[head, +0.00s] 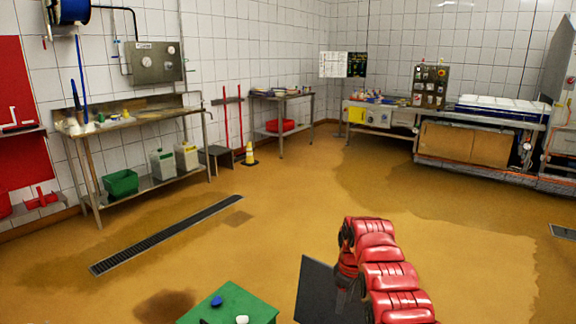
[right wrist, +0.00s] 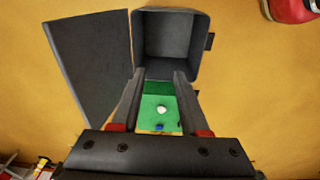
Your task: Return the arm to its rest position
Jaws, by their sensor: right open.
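My right arm (head: 380,265), red and jointed, rises from the bottom of the head view, right of centre. My right gripper (right wrist: 159,78) shows in the right wrist view with its two dark fingers apart and nothing held between them. Beyond the gap lies a green surface (right wrist: 146,125) with a small white item (right wrist: 161,110) and a small blue item on it, apart from the fingers. In the head view a green-topped stand (head: 245,305) at the bottom bears a blue item (head: 217,301) and a white item (head: 242,319). My left arm and gripper are out of view.
A steel table (head: 150,117) stands along the left wall, with a green crate (head: 121,183) on its lower shelf. A long machine (head: 470,143) lines the back right. The yellow floor (head: 300,210) between is open, with a drain grate (head: 165,235).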

